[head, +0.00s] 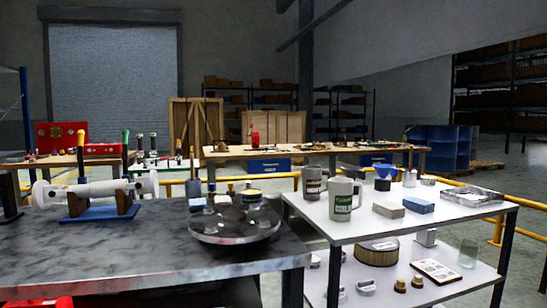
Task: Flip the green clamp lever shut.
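A green lever (125,148) stands upright at the right part of a white flanged pipe assembly (98,188) at the left. A yellow-orange lever (82,148) stands upright to its left on the same assembly. The assembly rests on brown supports on a blue base (98,213), on a dark mottled bench top (130,250). The clamps' lower parts are too small to make out. Neither of my grippers is in view.
A round metal plate (235,226) carrying small items sits at the bench's right end. A white two-level cart (385,233) with mugs (343,198) and blocks stands to the right. A red object (38,302) shows at the lower left. The bench's front middle is clear.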

